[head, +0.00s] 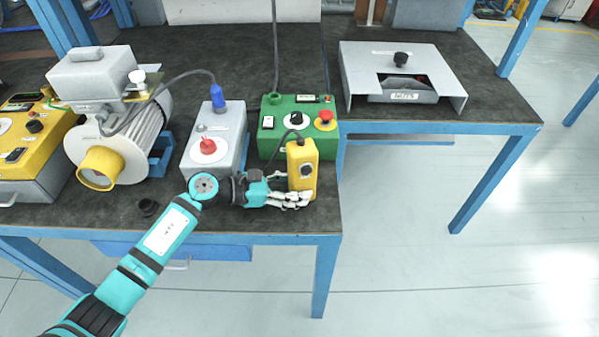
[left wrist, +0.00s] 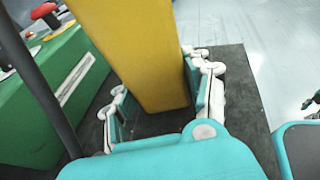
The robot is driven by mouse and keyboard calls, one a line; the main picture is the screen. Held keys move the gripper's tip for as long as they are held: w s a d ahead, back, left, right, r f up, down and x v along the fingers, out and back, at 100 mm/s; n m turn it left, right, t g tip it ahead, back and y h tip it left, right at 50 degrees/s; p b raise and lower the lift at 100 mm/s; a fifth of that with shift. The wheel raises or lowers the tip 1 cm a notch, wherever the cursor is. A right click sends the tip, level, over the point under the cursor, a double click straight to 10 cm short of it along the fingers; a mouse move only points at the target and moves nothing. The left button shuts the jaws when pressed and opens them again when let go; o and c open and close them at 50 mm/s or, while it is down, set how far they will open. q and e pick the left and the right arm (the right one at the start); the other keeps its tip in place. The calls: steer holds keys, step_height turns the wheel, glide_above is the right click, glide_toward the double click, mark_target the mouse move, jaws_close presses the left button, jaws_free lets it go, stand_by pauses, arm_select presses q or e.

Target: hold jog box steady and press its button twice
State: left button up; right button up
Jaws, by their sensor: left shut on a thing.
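My left gripper (head: 290,198) comes in from the left and is shut around the lower part of the jog box. In the left wrist view the yellow body (left wrist: 140,50) sits between the two fingers of the left gripper (left wrist: 160,105); its button face is not visible there. My right gripper does not show in the head view.
A green control box (head: 270,135) with a red knob stands just behind the jog box. A grey box (head: 225,150) with a red knob and a motor (head: 130,135) are to the left. A grey metal housing (head: 445,75) stands back right. Bench front edge is close.

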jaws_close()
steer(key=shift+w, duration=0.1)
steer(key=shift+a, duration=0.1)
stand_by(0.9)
